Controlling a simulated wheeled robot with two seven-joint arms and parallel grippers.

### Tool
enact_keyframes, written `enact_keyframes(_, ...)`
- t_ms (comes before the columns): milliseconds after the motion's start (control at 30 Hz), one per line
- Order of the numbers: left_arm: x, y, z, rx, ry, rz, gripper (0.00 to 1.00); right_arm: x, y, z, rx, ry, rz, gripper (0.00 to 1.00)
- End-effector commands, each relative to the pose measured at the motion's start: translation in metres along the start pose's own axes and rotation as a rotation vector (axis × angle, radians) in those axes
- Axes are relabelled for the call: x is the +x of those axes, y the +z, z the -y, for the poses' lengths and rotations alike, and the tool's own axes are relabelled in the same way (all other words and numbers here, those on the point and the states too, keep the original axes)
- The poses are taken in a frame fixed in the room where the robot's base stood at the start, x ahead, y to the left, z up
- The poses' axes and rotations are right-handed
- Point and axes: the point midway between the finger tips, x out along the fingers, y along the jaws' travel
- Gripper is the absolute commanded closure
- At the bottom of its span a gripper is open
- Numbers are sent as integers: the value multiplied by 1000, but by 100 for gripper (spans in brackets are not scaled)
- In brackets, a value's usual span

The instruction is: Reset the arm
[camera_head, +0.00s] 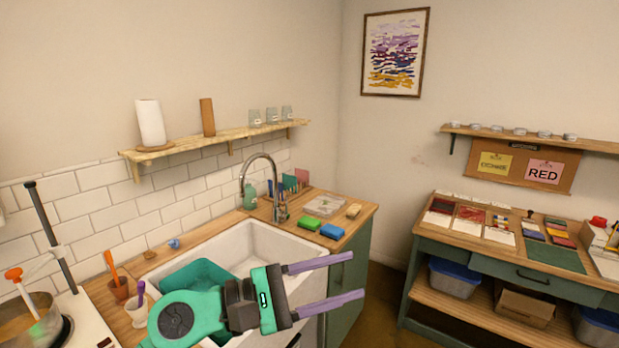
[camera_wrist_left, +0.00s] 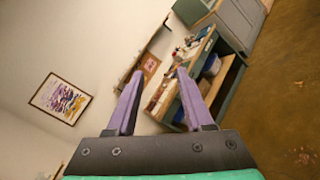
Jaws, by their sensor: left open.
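My left gripper (camera_head: 338,281) reaches in from the lower left in the head view. Its two purple fingers are spread apart with nothing between them. It hangs in the air in front of the white sink (camera_head: 255,246), hiding part of it. In the left wrist view the same open fingers (camera_wrist_left: 156,88) point toward the far pigment table (camera_wrist_left: 215,72), apart from it. My right gripper is in neither view.
The sink counter (camera_head: 365,216) holds a faucet (camera_head: 279,205), a green sponge (camera_head: 307,223), a blue sponge (camera_head: 332,231) and cups with tools. A pot (camera_head: 62,330) stands at the lower left. The pigment table (camera_head: 425,222) is at the right. Floor (camera_head: 385,290) shows between.

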Motion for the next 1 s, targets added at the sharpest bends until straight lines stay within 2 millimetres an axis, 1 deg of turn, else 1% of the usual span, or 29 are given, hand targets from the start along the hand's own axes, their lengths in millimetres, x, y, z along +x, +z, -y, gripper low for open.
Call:
enact_keyframes(33,-8,12,-28,-292,189,95,48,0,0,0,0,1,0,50)
enact_keyframes(67,-20,12,-49,-491,315,155,48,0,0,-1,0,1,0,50)
enact_keyframes(100,-41,1,-74,-760,481,233,48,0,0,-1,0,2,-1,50)
enact_keyframes(133,-61,-14,-89,-963,607,291,48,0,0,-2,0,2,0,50)
enact_keyframes(167,-81,-33,-99,-1156,728,346,48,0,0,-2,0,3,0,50)
enact_keyframes(200,-108,-61,-103,-1387,876,412,48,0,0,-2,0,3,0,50)
enact_keyframes(233,-126,-82,-101,-1542,982,457,48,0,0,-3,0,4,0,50)
enact_keyframes(267,-145,-104,-94,-1687,1089,500,48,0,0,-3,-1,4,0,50)
enact_keyframes(300,-167,-132,-80,-1865,1229,554,48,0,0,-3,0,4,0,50)
enact_keyframes(333,-183,-151,-66,-1989,1333,594,48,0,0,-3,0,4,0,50)
enact_keyframes(367,-198,-169,-49,-2101,1443,631,48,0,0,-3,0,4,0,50)
enact_keyframes(400,-216,-190,-24,-2236,1586,679,48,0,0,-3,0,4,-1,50)
enact_keyframes(467,-238,-212,16,-2400,1797,742,48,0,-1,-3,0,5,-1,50)
enact_keyframes(500,-251,-223,43,2330,-1815,-731,48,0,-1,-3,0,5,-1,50)
enact_keyframes(567,-265,-232,80,2130,-1761,-682,48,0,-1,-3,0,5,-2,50)
enact_keyframes(600,-273,-236,104,2012,-1729,-654,48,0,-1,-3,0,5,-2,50)
enact_keyframes(667,-283,-237,136,1850,-1690,-616,48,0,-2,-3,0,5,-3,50)
enact_keyframes(700,-288,-236,156,1752,-1668,-591,48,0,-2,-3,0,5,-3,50)
enact_keyframes(767,-295,-233,185,1611,-1637,-557,48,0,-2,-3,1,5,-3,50)
enact_keyframes(800,-299,-229,203,1524,-1619,-536,48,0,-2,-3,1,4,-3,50)
enact_keyframes(867,-305,-222,228,1397,-1594,-504,48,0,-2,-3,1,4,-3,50)
enact_keyframes(900,-308,-216,245,1314,-1579,-483,48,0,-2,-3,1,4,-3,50)
enact_keyframes(967,-313,-206,268,1194,-1559,-452,48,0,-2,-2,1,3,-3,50)
enact_keyframes(1000,-311,-223,278,1193,-1565,-447,48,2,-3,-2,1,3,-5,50)
